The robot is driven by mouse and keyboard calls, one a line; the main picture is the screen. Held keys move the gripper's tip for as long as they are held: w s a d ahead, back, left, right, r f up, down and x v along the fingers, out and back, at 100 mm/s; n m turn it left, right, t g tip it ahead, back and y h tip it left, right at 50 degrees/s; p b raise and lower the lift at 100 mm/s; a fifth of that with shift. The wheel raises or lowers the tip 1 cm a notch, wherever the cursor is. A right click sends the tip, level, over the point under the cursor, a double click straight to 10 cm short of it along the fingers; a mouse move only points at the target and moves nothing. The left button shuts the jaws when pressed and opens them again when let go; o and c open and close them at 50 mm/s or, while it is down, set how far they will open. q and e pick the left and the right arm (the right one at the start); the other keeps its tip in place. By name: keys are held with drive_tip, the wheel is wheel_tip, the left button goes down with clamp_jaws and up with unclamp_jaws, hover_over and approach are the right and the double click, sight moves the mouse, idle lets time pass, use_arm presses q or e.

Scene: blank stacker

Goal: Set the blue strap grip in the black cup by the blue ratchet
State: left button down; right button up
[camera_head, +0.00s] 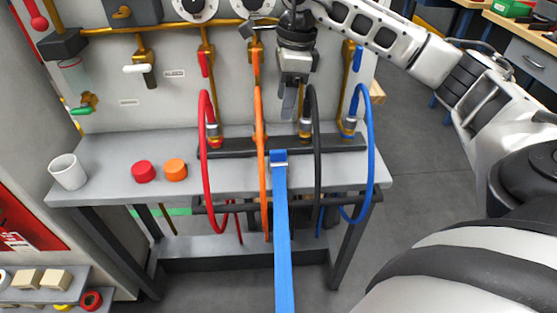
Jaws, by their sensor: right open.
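A long blue strap (282,235) rises from the bottom edge of the view to the front of the grey bench. At its top is a blue end piece with a metal part (279,158); I cannot tell if this is the grip or the ratchet. I cannot make out a black cup. My right gripper (290,103) points down above the bench, behind and above that end piece and apart from it. It is open, with nothing seen between its fingers. My left gripper is not in view.
Red (205,120), orange (260,135), black (317,150) and blue (370,130) hoses loop over the bench (115,165) near my gripper. A white cup (67,172), a red cap (144,171) and an orange cap (175,169) stand at left. Gauges and pipes line the panel.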

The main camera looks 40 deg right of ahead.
approach(278, 151)
drive_tip(key=f, duration=0.5)
drive_tip(key=shift+w+a+f+p, duration=0.2)
drive_tip(key=shift+a+p, duration=0.15)
drive_tip(key=shift+w+a+f+p, duration=0.1)
drive_tip(key=shift+f+p, duration=0.2)
drive_tip(key=shift+f, duration=1.05)
drive_tip(key=shift+w+a+f+p, duration=0.1)
drive_tip(key=shift+f+p, duration=0.15)
drive_tip(key=shift+f, duration=1.05)
drive_tip(key=c, duration=1.2)
clamp_jaws()
drive_tip(key=shift+r, duration=0.15)
